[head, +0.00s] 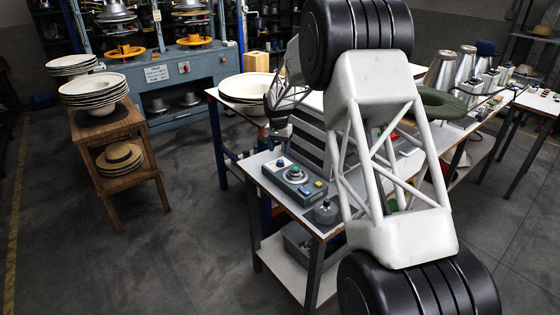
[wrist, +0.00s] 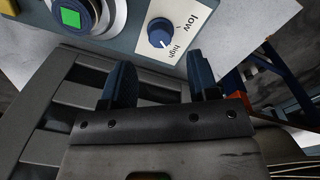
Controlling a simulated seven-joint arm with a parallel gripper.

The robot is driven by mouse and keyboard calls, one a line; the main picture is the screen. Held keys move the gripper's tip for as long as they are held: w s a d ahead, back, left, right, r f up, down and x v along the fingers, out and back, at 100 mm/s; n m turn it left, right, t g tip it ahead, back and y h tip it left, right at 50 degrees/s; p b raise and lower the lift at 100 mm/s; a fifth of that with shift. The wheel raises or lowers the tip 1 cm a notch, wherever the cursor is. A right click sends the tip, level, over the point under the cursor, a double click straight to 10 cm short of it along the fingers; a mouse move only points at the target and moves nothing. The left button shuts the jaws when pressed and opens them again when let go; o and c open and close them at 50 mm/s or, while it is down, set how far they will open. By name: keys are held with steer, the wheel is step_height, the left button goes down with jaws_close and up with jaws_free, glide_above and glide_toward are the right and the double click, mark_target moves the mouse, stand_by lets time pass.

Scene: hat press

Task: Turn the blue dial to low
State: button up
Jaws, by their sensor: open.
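The blue dial (wrist: 160,33) sits on a white plate marked "low" and "high" in the wrist view. A small white mark on the dial's lower edge appears to face the "high" side. The dial also shows small on the grey control box (head: 293,181) in the head view, as a blue spot (head: 280,162) at its far left end. My gripper (wrist: 161,82) is open and empty, with its two dark blue fingers apart. In the wrist view the fingertips lie just below the dial, not touching it as far as I can tell.
A grey slatted rack (head: 310,140) stands behind the control box.

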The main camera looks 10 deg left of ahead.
mark_target(280, 161)
steer(key=shift+d+f, duration=0.1)
steer(key=shift+f, duration=3.05)
steer(key=c, duration=0.9)
